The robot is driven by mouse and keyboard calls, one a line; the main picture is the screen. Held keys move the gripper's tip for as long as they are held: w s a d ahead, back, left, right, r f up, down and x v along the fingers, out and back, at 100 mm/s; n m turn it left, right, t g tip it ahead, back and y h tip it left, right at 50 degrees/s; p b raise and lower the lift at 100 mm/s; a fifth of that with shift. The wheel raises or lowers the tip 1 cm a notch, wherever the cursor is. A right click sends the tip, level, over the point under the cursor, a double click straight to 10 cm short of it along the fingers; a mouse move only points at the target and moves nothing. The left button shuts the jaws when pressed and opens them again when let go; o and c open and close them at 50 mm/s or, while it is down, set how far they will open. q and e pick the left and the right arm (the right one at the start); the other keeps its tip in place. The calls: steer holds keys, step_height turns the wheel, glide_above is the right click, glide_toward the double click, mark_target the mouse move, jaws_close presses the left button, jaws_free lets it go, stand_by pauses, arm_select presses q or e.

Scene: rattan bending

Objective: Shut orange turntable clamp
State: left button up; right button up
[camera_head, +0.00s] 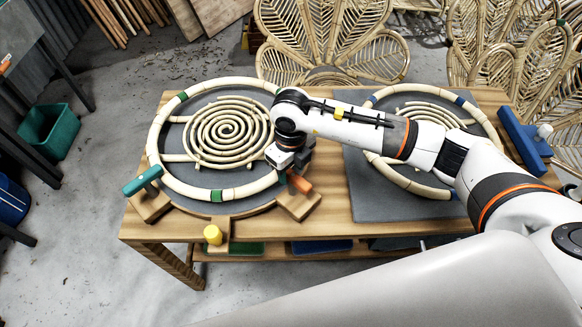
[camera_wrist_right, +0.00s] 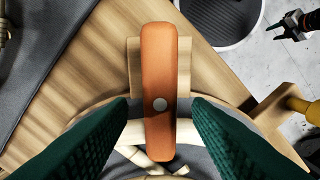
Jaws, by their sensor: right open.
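The orange clamp (camera_head: 299,183) is a lever on a wooden block at the front right of the left turntable (camera_head: 237,219). In the right wrist view the orange clamp (camera_wrist_right: 160,60) runs upright down the middle, with a pale round pin in it. My right gripper (camera_head: 294,167) is just above and behind the clamp in the head view. Its dark green fingers (camera_wrist_right: 160,120) are open, one on each side of the lever's lower end, with gaps on both sides. A small black gripper, apparently my left one (camera_wrist_right: 290,24), shows far off at top right; its jaws are too small to judge.
A rattan spiral (camera_head: 228,130) lies inside the left ring. A teal clamp (camera_head: 142,180) and a yellow knob (camera_head: 213,234) sit on the turntable's edge. A second ring (camera_head: 385,170) lies to the right under my right arm. A blue clamp (camera_head: 523,142) is at far right.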

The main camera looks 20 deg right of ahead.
step_height(320, 180, up, 12)
steer(key=b, duration=0.2)
steer(key=shift+f, duration=0.2)
stand_by(0.4)
